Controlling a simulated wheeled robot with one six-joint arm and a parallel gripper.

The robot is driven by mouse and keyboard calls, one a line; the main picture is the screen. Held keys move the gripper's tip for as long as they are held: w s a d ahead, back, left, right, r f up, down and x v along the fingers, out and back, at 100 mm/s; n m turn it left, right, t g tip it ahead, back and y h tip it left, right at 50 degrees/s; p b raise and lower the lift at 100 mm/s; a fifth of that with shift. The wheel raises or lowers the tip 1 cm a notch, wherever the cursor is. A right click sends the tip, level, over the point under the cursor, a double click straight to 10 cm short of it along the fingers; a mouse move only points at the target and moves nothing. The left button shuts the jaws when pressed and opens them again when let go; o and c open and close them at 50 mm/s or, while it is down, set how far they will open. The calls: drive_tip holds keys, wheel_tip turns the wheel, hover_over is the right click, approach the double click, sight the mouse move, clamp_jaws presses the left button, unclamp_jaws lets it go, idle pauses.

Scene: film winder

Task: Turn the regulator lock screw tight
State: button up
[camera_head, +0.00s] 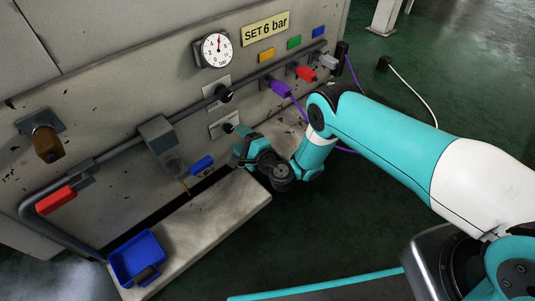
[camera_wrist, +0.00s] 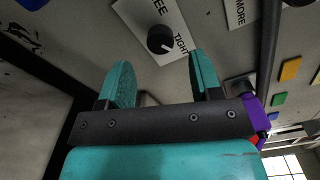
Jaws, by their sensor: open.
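The regulator lock screw is a small black knob (camera_wrist: 160,40) on a white plate (camera_wrist: 148,14) marked "...EE" and "TIGHT" in the wrist view. A small pale mark shows on its lower right, on the side of "TIGHT". In the head view the knob (camera_head: 228,128) sits on the panel below the larger black regulator knob (camera_head: 224,93). My gripper (camera_head: 240,147) is open and empty, close to the panel, just below the lock screw. In the wrist view its two teal fingers (camera_wrist: 160,65) point toward the panel, with the knob beyond and between them, apparently untouched.
A pressure gauge (camera_head: 217,49) and a "SET 6 bar" sign (camera_head: 265,29) are above. A pipe (camera_head: 195,108) crosses the panel beside the knobs. A blue-handled valve (camera_head: 201,165) is left of my gripper. A ledge (camera_head: 215,215) with a blue bin (camera_head: 137,258) lies below.

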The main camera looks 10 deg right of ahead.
drive_tip(key=p+v, duration=1.1)
drive_tip(key=p, duration=0.5)
drive_tip(key=shift+s+d, duration=0.25)
drive_tip(key=shift+d, duration=0.1)
